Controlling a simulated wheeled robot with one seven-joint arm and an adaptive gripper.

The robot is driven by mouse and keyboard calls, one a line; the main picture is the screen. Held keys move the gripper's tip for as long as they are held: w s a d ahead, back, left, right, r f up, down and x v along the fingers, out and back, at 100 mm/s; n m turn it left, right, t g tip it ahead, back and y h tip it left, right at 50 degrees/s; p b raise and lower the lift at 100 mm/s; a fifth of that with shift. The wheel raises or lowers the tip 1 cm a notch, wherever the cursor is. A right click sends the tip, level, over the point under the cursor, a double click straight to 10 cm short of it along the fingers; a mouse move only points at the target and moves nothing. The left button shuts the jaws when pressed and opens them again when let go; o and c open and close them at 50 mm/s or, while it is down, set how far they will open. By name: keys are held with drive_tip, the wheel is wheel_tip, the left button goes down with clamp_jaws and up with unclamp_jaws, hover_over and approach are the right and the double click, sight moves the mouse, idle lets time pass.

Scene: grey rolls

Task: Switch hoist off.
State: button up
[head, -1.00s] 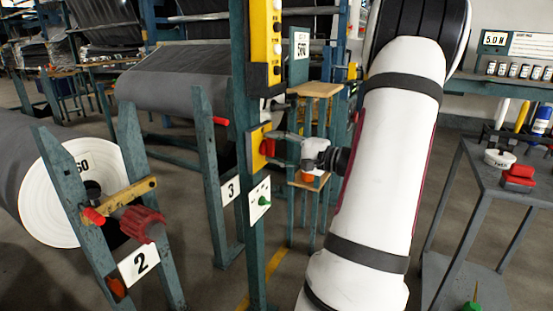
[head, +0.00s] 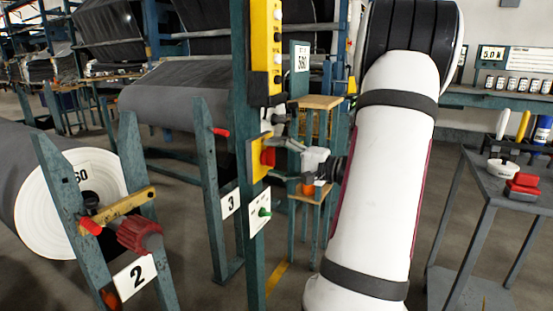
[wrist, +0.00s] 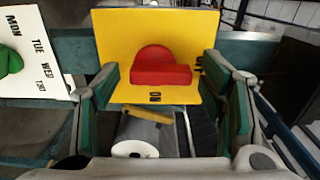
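The hoist switch is a yellow plate (wrist: 122,38) with a red knob (wrist: 160,68), fixed to a green post. In the head view the red knob (head: 267,157) shows just left of my gripper (head: 283,140). In the wrist view my gripper (wrist: 160,75) is open, with one green-padded finger on each side of the knob and a visible gap to both. The knob's straight bar lies level in that view. "ON" is printed below the knob; another label at its right is partly covered by the right finger.
A white day-dial plate with a green knob (head: 264,211) sits below the switch. A yellow button box (head: 265,50) is above it. A grey roll stand numbered 2 (head: 135,277) is at left. A grey side table (head: 510,185) with small items stands at right.

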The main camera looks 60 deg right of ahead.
drive_tip(key=s+d, duration=0.1)
drive_tip(key=s, duration=1.1)
idle(0.6)
